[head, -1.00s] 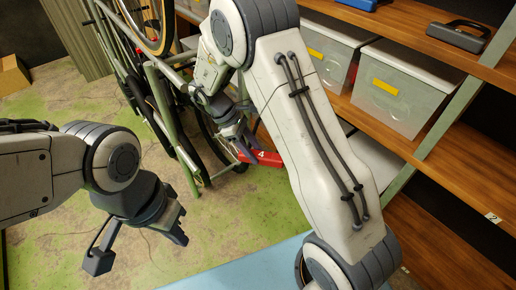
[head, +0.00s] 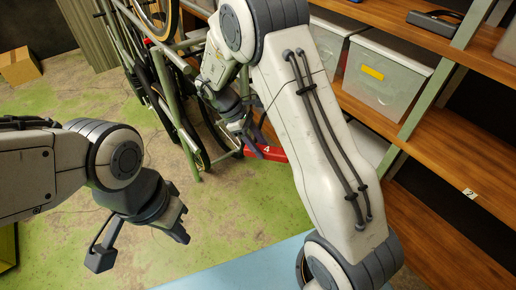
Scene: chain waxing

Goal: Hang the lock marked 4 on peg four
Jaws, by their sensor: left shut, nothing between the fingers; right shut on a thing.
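The red lock (head: 278,155) with a white 4 on it is held out in front of the bike rack, near the picture's middle. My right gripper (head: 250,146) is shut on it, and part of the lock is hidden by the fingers. My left gripper (head: 181,226) is shut and empty, low over the green floor at the left. I cannot make out peg four in this view; my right arm covers part of the shelving.
Bikes on a green-grey rack (head: 172,95) stand just behind the lock. Wooden shelves (head: 440,120) with clear lidded bins (head: 385,82) fill the right, one marked 2. A light blue surface (head: 240,268) lies at the bottom. A cardboard box (head: 20,68) sits far left; floor between is open.

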